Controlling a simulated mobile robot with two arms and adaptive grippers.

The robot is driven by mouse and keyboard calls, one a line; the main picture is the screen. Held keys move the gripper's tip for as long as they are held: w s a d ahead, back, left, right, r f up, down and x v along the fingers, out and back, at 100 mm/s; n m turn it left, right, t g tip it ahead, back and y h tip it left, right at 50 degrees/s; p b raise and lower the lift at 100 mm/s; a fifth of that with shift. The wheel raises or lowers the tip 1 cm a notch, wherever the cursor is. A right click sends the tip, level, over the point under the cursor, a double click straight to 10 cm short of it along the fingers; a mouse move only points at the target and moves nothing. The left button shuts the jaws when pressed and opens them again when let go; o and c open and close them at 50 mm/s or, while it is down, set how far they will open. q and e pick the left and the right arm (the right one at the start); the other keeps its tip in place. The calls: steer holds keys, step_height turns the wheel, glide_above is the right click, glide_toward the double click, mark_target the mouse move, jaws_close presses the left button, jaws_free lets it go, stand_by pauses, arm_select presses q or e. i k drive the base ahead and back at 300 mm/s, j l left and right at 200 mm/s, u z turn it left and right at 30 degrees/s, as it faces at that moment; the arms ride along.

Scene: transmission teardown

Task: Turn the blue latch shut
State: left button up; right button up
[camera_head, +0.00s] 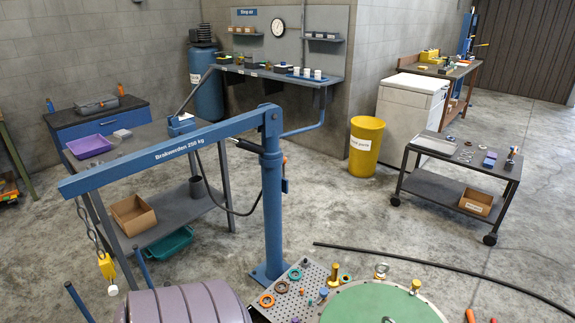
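I cannot pick out the blue latch for certain. A blue jib crane (271,200) stands in the middle, with its long arm reaching left and a yellow hook block (106,267) hanging from a chain. A small blue-topped part (324,293) stands on the perforated plate (283,310) at the bottom; I cannot tell whether it is a latch. Neither of my grippers shows in the head view.
A purple ribbed housing (185,305) and a round green-topped piece (380,304) fill the bottom edge. A black hose (445,264) lies on the floor. A cart (450,183) and a yellow bin (364,147) stand right of the crane. Open concrete floor lies between.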

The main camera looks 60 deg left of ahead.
mark_target(323, 292)
steer(key=u, duration=1.6)
steer(key=i+j, duration=0.1)
steer(key=j, duration=0.15)
steer(key=u, duration=0.05)
